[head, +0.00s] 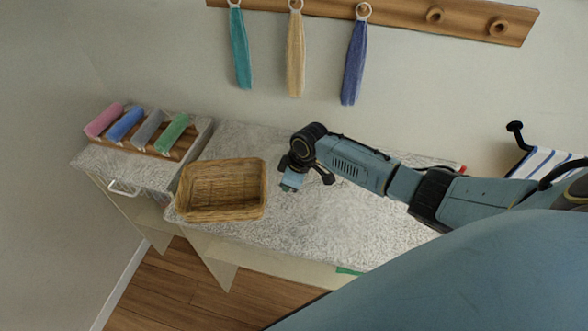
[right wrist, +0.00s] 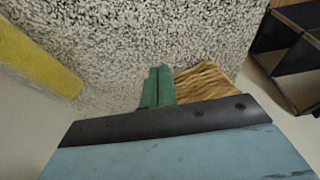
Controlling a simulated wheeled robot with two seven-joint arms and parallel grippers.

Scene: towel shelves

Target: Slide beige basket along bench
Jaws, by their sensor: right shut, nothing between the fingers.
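The beige wicker basket (head: 222,190) sits upright on the left part of the speckled bench (head: 330,218), close to its front edge. It is open at the top and looks empty. My right gripper (head: 288,187) is shut and empty just to the right of the basket, with a small gap between them in the head view. In the right wrist view the green fingertips (right wrist: 158,86) are together, and part of the basket (right wrist: 205,82) shows just beyond them. My left gripper is not in view.
A wooden rack (head: 150,141) with several rolled towels stands on the counter left of the basket. Towels hang from a peg rail (head: 400,15) on the wall behind. A striped cloth (head: 545,163) is at the right. The bench right of my gripper is mostly clear.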

